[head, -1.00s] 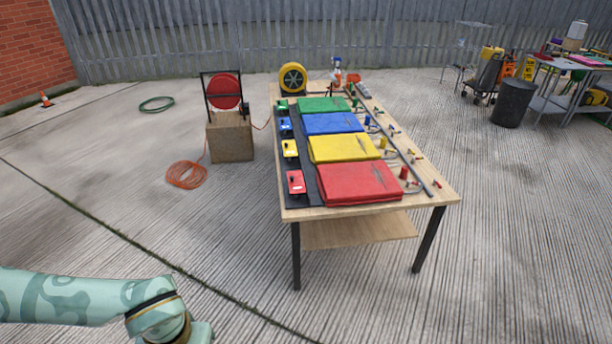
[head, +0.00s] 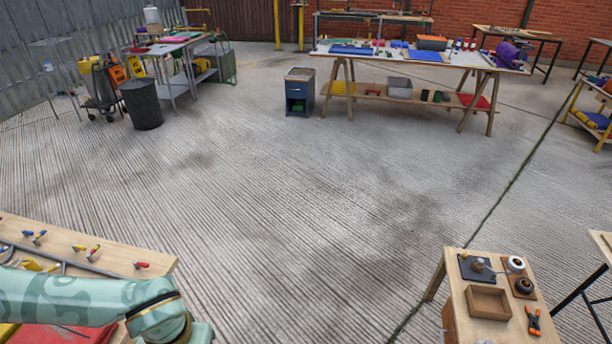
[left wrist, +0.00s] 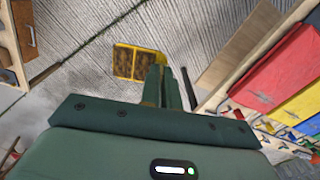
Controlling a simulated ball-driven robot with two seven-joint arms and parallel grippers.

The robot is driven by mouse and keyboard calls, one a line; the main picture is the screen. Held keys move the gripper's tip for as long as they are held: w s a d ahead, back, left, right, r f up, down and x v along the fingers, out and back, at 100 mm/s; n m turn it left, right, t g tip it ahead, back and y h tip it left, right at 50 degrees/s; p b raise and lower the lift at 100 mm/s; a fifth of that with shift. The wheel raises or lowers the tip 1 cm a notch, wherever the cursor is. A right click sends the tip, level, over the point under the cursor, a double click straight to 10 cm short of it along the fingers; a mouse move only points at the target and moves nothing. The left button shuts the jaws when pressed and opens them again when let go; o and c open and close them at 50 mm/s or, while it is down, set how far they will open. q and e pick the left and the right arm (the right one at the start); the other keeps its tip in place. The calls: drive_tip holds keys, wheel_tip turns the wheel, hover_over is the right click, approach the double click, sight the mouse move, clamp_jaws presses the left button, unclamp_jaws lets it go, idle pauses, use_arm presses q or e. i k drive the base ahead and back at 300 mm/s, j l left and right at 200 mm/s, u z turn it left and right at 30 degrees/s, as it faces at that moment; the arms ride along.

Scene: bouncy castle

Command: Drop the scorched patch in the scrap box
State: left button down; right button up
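In the left wrist view, the two dark green fingers of my left gripper (left wrist: 166,86) are close together. A yellow-edged patch with dark brown scorched areas (left wrist: 137,62) sticks out to the left from the fingertips and appears pinched between them, over the concrete. In the head view, my left arm comes in at lower left and its gripper is out of frame. An open brown box (head: 488,303) stands on a small wooden table at lower right; I cannot read any label marking it as the scrap box. My right gripper is not in view.
The workbench (head: 150,262) with coloured panels is at lower left. The concrete between is clear.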

sight(484, 308)
drive_tip(key=i+z, duration=0.2)
drive_tip(key=z, duration=0.3)
drive_tip(key=i+z, duration=0.25)
drive_tip(key=z, duration=0.2)
drive_tip(key=i+j+z, duration=0.1)
drive_tip(key=z, duration=0.4)
drive_tip(key=i+j+z, duration=0.25)
drive_tip(key=z, duration=0.25)
drive_tip(key=i+j+z, duration=0.2)
drive_tip(key=z, duration=0.25)
drive_tip(key=i+j+z, duration=0.2)
drive_tip(key=j+z, duration=0.15)
drive_tip(key=i+j, duration=0.05)
drive_tip(key=j, duration=0.05)
